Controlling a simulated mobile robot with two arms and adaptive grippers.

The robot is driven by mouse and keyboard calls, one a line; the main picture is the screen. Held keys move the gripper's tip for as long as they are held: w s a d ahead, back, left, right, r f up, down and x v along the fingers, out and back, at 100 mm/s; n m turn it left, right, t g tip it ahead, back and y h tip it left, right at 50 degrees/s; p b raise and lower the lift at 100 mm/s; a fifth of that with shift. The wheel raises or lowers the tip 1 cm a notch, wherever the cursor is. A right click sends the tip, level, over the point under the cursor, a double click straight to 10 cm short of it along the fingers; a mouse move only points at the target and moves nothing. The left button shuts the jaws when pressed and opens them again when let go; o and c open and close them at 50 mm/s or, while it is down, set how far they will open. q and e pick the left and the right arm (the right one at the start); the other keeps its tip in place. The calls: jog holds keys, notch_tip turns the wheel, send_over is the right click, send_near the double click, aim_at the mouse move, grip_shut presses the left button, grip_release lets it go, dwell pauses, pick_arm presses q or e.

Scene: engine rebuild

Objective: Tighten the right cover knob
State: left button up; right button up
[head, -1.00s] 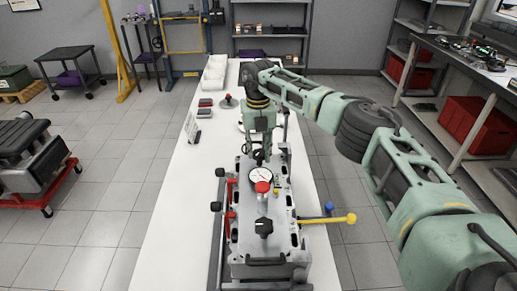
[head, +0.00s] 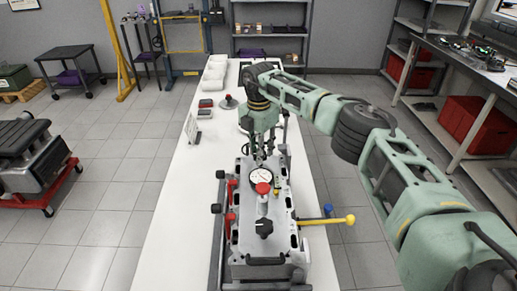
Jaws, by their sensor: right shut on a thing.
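The grey engine block with its cover (head: 246,238) sits on the white bench. A black star-shaped knob (head: 264,228) stands on the near part of the cover. My right gripper (head: 262,157) points down at the far end of the cover. It is shut on a small dark thing there, which appears to be the right cover knob; the fingers mostly hide it. My left gripper is not in view.
A round dial gauge (head: 259,174) and a red knob (head: 262,188) sit close in front of the right gripper. A yellow-tipped lever (head: 350,219) sticks out to the right. The white bench (head: 165,215) is clear left of the block.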

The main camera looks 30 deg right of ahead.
jog(key=shift+d+m, duration=0.1)
jog(key=shift+m, duration=0.5)
jog(key=o, duration=1)
notch_tip(320, 180, up, 12)
jog(key=shift+r, duration=0.1)
dwell(0.4)
